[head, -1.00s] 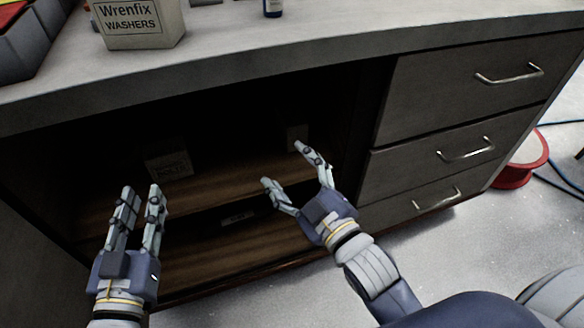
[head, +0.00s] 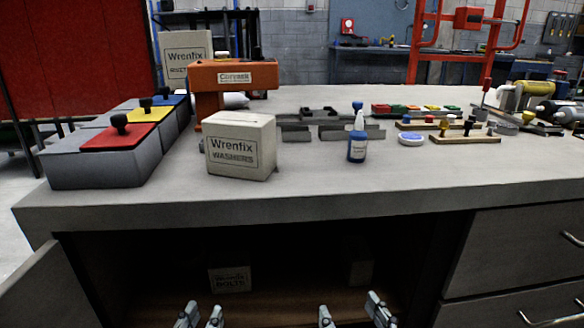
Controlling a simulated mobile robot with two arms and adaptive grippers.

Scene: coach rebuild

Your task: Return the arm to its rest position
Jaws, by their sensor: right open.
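My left gripper (head: 201,315) shows only its fingertips at the bottom edge of the head view, in front of the open cabinet. Its two fingers stand a little apart with nothing seen between them. My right gripper (head: 351,313) also shows only its fingertips, further right at the bottom edge. Its fingers are spread wide and empty. The wrists and the rest of both arms are out of view.
The workbench top (head: 330,190) lies above the cabinet, with a washers box (head: 240,147) near its front edge and a spray bottle (head: 358,140). A bolts box (head: 230,279) stands inside the cabinet. An open door (head: 45,290) is at left, drawers (head: 520,250) at right.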

